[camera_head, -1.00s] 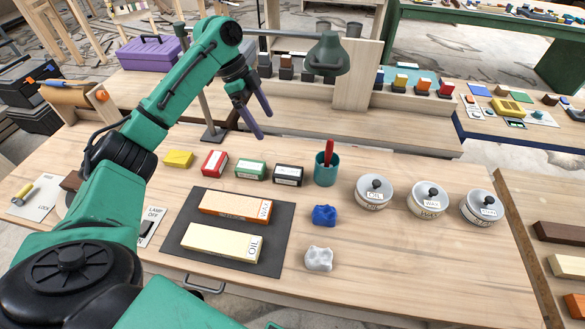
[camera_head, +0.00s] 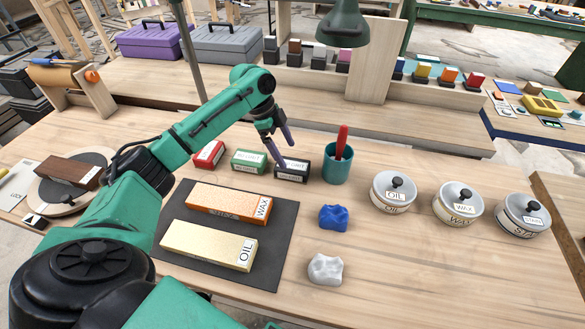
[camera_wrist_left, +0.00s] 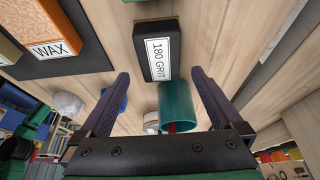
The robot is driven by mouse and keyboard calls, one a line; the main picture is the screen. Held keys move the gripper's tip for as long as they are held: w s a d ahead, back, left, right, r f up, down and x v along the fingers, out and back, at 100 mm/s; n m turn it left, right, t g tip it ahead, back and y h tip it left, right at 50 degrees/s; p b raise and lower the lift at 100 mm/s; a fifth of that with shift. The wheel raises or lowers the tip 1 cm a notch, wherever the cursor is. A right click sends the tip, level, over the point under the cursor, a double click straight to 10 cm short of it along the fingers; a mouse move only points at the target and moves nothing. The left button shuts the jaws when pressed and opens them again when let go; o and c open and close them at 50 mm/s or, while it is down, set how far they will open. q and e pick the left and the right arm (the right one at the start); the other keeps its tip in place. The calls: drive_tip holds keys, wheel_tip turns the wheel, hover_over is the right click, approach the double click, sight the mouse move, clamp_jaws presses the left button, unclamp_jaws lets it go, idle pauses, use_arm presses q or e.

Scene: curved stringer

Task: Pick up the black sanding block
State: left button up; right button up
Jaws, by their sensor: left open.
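The black sanding block (camera_head: 292,171) lies on the workbench in the head view, with a white label. In the left wrist view the black block (camera_wrist_left: 158,27) shows its label "180 GRIT" and lies ahead of the fingertips, between their lines. My left gripper (camera_head: 277,148) is open and empty, just above and behind the block in the head view. Its two purple fingers also show in the left wrist view (camera_wrist_left: 160,75). One finger overlaps the block's left part in the head view; I cannot tell whether they touch. My right gripper is not in view.
A teal cup (camera_head: 337,165) with a red-handled tool stands close right of the black block. A green block (camera_head: 249,161) and a red block (camera_head: 209,154) lie to its left. A dark mat (camera_head: 277,238) carries the WAX and OIL boards. A blue lump (camera_head: 333,216) lies nearby.

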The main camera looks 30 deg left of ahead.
sight(292, 165)
use_arm(q)
drive_tip(key=p+x, duration=0.1)
drive_tip(key=x, duration=0.4)
drive_tip(key=shift+f, duration=0.3)
drive_tip(key=shift+d+f, duration=0.2)
drive_tip(key=shift+f, duration=0.25)
drive_tip(key=shift+f, duration=0.25)
drive_tip(key=c, duration=1.3)
drive_tip(key=shift+c, duration=0.2)
wheel_tip(292, 165, up, 21)
drive_tip(key=b, duration=0.1)
drive_tip(key=shift+f, duration=0.2)
